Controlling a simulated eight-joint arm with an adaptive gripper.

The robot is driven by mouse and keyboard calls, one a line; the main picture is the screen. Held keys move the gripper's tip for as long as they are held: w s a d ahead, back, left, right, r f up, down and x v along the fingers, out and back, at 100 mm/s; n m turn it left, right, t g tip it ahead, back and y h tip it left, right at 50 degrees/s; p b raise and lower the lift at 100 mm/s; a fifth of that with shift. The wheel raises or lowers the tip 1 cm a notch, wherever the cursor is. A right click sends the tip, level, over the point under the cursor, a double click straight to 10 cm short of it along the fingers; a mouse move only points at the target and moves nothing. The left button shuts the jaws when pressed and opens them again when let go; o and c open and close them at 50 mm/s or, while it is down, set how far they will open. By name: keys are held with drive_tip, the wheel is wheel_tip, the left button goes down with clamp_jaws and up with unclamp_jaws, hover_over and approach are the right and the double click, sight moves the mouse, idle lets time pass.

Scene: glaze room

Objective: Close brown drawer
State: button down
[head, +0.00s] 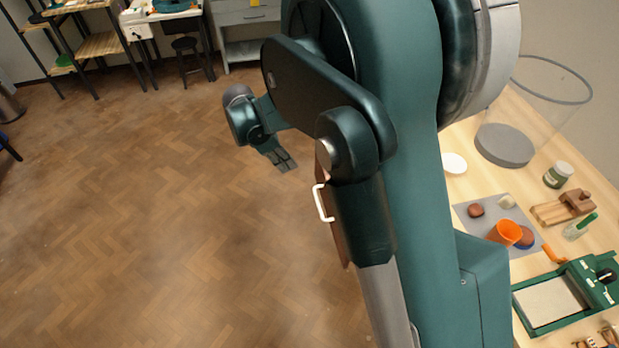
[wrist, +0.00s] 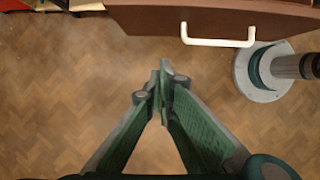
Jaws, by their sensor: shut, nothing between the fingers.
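The brown drawer shows at the top of the wrist view, its front (wrist: 275,22) carrying a white handle (wrist: 218,42). In the head view a strip of the brown front (head: 340,238) and the white handle (head: 322,203) show beside my arm, which hides most of it. Items at the top left of the wrist view suggest an open drawer, but I cannot tell how far this front stands out. My gripper (wrist: 163,68) is shut and empty, below and left of the handle in the wrist view, apart from it. It also shows in the head view (head: 286,164).
A wooden table (head: 470,187) at right holds a grey mat, an orange cup (head: 506,233), a green-framed tray (head: 550,303) and a clear cylinder (head: 520,110). A stool (head: 185,43) and shelves stand at the back. The parquet floor (head: 150,220) is clear.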

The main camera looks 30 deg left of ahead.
drive_tip(key=shift+f, duration=0.1)
drive_tip(key=w+d+f+b, duration=0.2)
drive_tip(key=w+d+f, duration=0.3)
drive_tip(key=f, duration=0.4)
drive_tip(key=shift+w+d+b, duration=0.25)
drive_tip(key=shift+b, duration=0.15)
idle(0.5)
drive_tip(key=w+d, duration=2.2)
drive_tip(key=d, duration=0.1)
drive_tip(key=shift+w+b, duration=0.3)
drive_tip(key=shift+w, duration=0.1)
